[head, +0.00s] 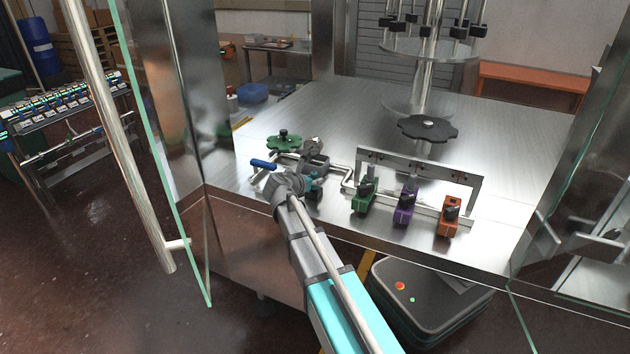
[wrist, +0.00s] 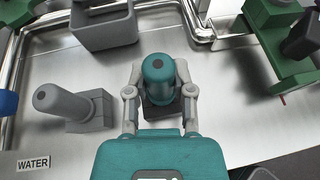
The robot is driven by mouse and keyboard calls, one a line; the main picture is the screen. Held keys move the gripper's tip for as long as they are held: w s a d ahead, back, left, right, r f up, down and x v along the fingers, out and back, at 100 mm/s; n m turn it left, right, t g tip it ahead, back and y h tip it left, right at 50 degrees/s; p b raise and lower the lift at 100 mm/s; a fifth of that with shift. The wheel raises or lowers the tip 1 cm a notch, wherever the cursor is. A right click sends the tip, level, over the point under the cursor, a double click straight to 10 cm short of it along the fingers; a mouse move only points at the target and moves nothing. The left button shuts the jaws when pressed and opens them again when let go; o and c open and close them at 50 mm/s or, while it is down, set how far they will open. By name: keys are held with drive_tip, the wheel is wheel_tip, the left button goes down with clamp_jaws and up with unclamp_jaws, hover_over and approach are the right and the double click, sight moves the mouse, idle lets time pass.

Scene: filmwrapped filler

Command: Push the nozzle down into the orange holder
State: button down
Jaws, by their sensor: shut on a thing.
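The orange holder (head: 449,229) is at the right end of the row at the steel table's front edge, with a dark nozzle-like piece (head: 452,206) in its top. How deep that piece sits cannot be told. My gripper (head: 298,184) is well to the left of it. In the wrist view my gripper (wrist: 160,100) is shut on a teal rounded piece (wrist: 158,72) with a dark square base. A small teal part also shows beside the gripper in the head view (head: 315,184). The orange holder is not in the wrist view.
A purple holder (head: 404,212) and a green holder (head: 362,204) stand between my gripper and the orange one, under a metal frame (head: 420,166). A grey angled piece (wrist: 75,108) is left of my fingers.

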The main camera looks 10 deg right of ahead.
drive_tip(key=shift+r+p, duration=0.7)
drive_tip(key=shift+r, duration=0.2)
drive_tip(key=s+a+r+p, duration=0.1)
drive_tip(key=s+r+p, duration=0.9)
drive_tip(key=s, duration=0.4)
drive_tip(key=shift+a+r, duration=0.15)
drive_tip(key=shift+a, duration=0.05)
drive_tip(key=shift+d, duration=0.1)
